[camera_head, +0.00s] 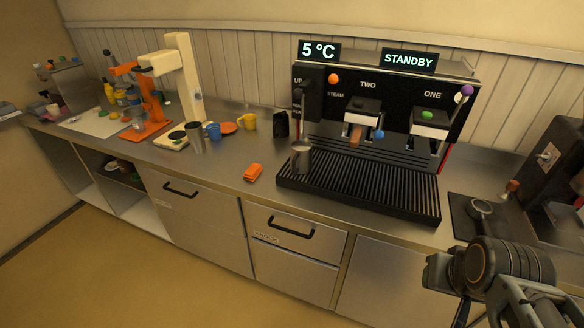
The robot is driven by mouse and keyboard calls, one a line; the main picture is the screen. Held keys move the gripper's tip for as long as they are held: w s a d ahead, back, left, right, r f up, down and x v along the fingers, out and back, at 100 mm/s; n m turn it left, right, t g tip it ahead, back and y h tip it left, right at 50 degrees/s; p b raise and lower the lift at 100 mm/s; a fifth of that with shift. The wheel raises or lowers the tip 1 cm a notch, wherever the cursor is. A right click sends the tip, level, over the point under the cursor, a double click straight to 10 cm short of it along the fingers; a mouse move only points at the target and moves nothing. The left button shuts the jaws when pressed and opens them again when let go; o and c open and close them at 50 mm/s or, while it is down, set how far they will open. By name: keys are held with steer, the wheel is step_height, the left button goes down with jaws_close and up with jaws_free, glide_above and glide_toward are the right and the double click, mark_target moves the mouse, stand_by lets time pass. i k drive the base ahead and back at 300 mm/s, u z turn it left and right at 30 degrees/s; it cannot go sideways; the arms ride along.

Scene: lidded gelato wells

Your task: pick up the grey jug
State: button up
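A grey metal jug (301,157) stands upright at the left end of the coffee machine's black drip tray, below the steam side of the machine. My gripper (441,274) is at the lower right, in front of the counter and well apart from the jug. My own wrist covers part of it, and its fingers cannot be made out clearly.
The coffee machine (385,110) has a ribbed drip tray (360,190). Blue (214,131) and yellow (249,123) cups stand left of the machine. A dark grinder (550,165) stands at right. The counter (222,165) front is mostly clear.

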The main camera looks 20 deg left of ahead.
mark_target(301, 163)
steer(key=u, duration=1)
steer(key=i, duration=1)
steer(key=z, duration=0.05)
steer(key=k, duration=1.3)
steer(key=u, duration=0.65)
steer(key=i, duration=0.5)
steer(key=u, duration=1.05)
steer(key=i, duration=1.5)
steer(key=z, duration=1)
steer(key=i, duration=0.55)
steer(key=z, duration=0.5)
